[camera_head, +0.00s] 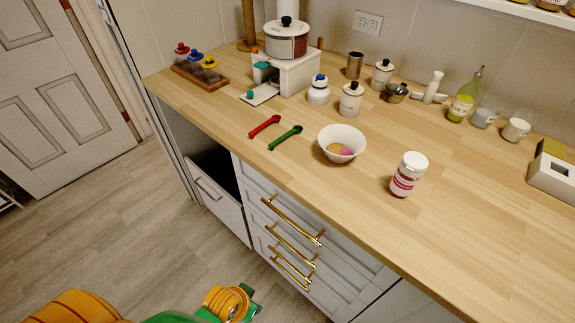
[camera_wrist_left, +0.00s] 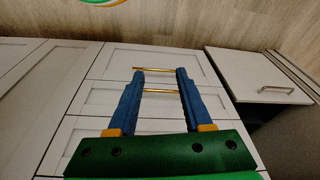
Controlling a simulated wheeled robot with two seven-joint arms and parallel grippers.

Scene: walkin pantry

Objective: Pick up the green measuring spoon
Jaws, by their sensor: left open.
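The green measuring spoon (camera_head: 286,138) lies flat on the wooden counter (camera_head: 330,215) near its front edge, in the head view. A red measuring spoon (camera_head: 265,126) lies just left of it, apart. The green spoon does not show in the left wrist view. My left gripper (camera_wrist_left: 158,72) has its blue fingers spread and nothing between them, in front of the white drawer fronts. In the head view, part of my left arm shows at the bottom, low in front of the cabinet and well away from the spoon. My right gripper is out of view.
A white bowl (camera_head: 342,141) stands right of the green spoon, with a pill bottle (camera_head: 408,174) farther right. White jars (camera_head: 350,100) stand behind. Gold drawer handles (camera_head: 292,220) stick out below the counter. A drawer (camera_head: 219,203) stands open at the left.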

